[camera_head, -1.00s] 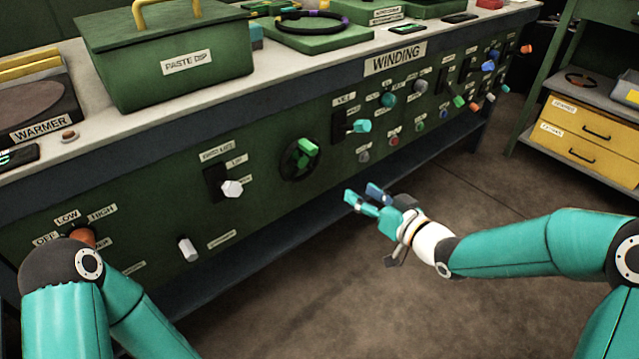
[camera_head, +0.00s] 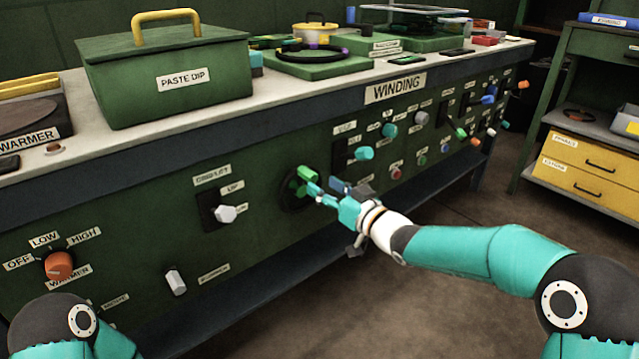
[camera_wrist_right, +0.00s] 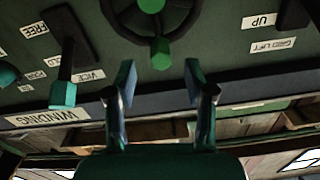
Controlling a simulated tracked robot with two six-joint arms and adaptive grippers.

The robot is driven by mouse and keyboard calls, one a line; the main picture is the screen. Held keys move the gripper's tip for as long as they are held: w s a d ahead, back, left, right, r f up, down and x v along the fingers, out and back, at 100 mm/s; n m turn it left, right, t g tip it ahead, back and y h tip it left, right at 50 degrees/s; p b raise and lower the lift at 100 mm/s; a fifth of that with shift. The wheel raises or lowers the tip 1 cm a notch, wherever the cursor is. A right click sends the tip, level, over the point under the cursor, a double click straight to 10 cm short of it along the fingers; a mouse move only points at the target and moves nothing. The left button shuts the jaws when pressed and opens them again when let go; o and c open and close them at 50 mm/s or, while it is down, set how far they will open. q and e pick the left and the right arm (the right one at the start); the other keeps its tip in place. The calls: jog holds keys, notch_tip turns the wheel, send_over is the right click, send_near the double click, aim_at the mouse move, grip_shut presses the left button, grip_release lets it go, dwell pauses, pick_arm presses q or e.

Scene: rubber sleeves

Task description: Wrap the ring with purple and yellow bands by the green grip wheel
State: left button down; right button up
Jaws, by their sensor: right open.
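The ring with purple and yellow bands (camera_head: 326,51) lies on a green pad on the bench top, in the head view. It is dark with purple and yellow parts. The black wheel with a green grip (camera_head: 307,173) is on the bench's front panel. It also shows in the right wrist view, where its green grip (camera_wrist_right: 161,54) lies between and beyond the fingers. My right gripper (camera_head: 325,191) is open and empty just in front of the wheel and partly hides it. Its fingers show apart in the right wrist view (camera_wrist_right: 160,82). My left gripper is out of view.
A green PASTE DIP box (camera_head: 165,70) stands on the bench, left of the ring. Levers and knobs crowd the front panel, including a teal lever (camera_head: 364,153) and a white knob (camera_head: 225,214) either side of the wheel. The floor before the bench is clear.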

aim_at(315, 180)
jog(key=shift+x, duration=2.5)
grip_shut()
